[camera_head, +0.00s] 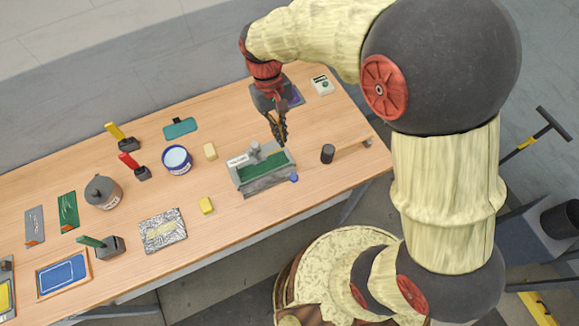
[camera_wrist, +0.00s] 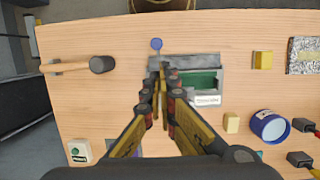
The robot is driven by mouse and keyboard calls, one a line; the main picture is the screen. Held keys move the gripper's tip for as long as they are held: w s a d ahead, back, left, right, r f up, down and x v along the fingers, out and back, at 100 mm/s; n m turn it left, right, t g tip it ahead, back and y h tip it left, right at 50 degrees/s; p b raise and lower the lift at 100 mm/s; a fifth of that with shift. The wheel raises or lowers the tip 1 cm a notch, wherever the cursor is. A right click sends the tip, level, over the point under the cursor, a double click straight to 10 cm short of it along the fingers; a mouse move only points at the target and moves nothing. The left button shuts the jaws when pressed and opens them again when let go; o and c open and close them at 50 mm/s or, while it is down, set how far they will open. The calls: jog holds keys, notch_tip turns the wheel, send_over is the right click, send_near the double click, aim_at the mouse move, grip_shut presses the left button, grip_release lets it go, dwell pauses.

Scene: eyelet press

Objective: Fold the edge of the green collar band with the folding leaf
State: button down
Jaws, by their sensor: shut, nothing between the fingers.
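The green collar band (camera_head: 264,169) lies in a grey press fixture (camera_head: 240,176) with a white label, toward the right of the table. In the wrist view the green band (camera_wrist: 203,82) is partly hidden by my fingers. A flat grey strip (camera_wrist: 198,61) along the band's long edge looks like the folding leaf; it shows in the head view as the fixture's near grey side (camera_head: 268,182). A blue knob (camera_head: 294,177) sits at its right end. My gripper (camera_head: 281,139) is shut and empty, pointing down just over the fixture's far right side. I cannot tell whether it touches.
Yellow blocks (camera_head: 206,205) and a blue-white tin (camera_head: 177,160) are to the left. A small white device (camera_head: 322,85) is at the back right. Bare table lies around the fixture.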

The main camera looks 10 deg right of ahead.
aim_at(293, 179)
jog(key=x, duration=0.9)
jog(key=s+b+x, duration=0.1)
jog(key=x, duration=0.4)
jog(key=shift+s+d+r, duration=0.1)
jog(key=shift+d+r, duration=0.05)
jog(key=shift+d, duration=0.1)
jog(key=shift+s+d+f, duration=0.2)
jog(key=shift+s+f, duration=0.5)
jog(key=shift+f, duration=0.2)
jog(key=shift+s, duration=0.1)
jog(key=p+v, duration=0.3)
jog(key=v, duration=1.1)
jog(key=shift+r, duration=0.4)
